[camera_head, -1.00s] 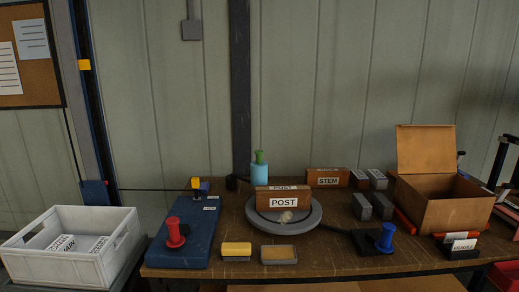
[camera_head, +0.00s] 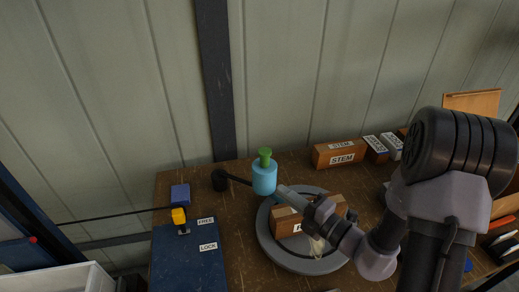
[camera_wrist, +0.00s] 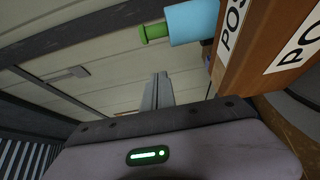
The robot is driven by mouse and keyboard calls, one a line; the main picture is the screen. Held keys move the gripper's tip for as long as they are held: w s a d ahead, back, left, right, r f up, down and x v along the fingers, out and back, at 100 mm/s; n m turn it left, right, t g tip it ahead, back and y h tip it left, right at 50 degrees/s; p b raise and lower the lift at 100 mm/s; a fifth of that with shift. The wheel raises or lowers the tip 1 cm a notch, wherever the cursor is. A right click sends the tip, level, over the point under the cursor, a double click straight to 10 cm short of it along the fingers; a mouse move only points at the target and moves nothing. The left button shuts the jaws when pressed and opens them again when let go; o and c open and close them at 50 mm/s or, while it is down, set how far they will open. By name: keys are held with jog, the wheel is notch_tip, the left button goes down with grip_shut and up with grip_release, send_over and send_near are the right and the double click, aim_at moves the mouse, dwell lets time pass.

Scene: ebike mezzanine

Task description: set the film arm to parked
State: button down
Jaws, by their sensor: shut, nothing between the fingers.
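A light blue cylinder with a green knob (camera_head: 264,175) stands at the turntable's back left edge. A short black arm (camera_head: 238,180) joins it to a black round post (camera_head: 219,180) on its left; this looks like the film arm. The cylinder also shows at the top of the wrist view (camera_wrist: 192,22). No parked mark is readable. My gripper (camera_head: 284,190) is shut and empty, its tips just right of the cylinder, over the turntable. Its closed fingers also show in the wrist view (camera_wrist: 157,92). Whether they touch the cylinder I cannot tell.
A wooden POST block (camera_head: 335,205) sits on the grey turntable (camera_head: 268,245), partly behind my gripper. A STEM block (camera_head: 340,153) stands at the back. A blue board (camera_head: 185,255) with a yellow lever (camera_head: 179,216) and FREE and LOCK labels lies left. My arm hides the bench's right side.

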jog(key=shift+s+d, duration=0.15)
jog(key=shift+s, duration=0.25)
jog(key=w+a+b, duration=0.2)
jog(key=w+a, duration=0.2)
jog(key=w, duration=0.7)
jog(key=shift+a, duration=0.4)
